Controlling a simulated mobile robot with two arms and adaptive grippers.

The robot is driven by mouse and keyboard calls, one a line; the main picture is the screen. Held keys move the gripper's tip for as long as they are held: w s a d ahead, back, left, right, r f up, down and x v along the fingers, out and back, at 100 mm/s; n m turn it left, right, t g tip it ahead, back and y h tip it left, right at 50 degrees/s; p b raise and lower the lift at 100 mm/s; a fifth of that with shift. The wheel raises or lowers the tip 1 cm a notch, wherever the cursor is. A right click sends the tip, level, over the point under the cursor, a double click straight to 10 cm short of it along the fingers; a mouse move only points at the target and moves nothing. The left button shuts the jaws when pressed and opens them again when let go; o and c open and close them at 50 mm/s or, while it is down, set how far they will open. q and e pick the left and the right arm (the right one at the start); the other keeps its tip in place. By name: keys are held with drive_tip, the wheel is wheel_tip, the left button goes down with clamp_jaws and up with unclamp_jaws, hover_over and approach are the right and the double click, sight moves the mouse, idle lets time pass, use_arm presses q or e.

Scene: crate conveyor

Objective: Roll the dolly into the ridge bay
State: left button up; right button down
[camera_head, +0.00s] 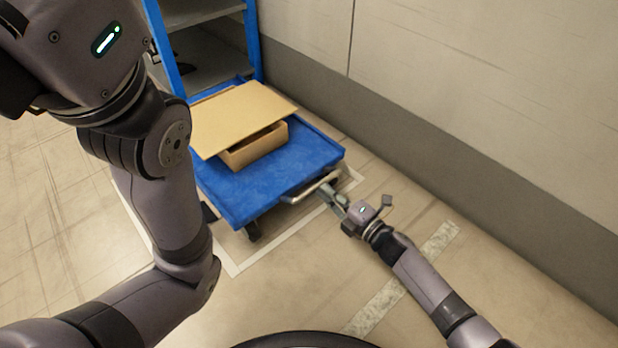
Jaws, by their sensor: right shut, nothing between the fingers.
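The dolly is a blue flat platform (270,186) on dark wheels, with a metal handle (312,187) at its near right edge. A cardboard box (256,146) with a flat board-like top (238,112) rests on it. White floor lines (287,233) run around the dolly's near and right sides. My right gripper (334,194) is shut and empty at the right end of the handle; I cannot tell whether it touches it. My left arm crosses the left side of the view, and its gripper is out of view.
A blue-framed shelf rack (252,40) with grey shelves stands behind the dolly. A pale wall with a grey base band (450,165) runs along the right. A worn pale floor strip (400,285) lies at the lower right. The near floor is clear.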

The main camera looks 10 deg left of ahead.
drive_tip(key=p+v, duration=0.4)
drive_tip(key=v, duration=0.5)
drive_tip(key=shift+s+d, duration=0.2)
idle(0.4)
idle(0.3)
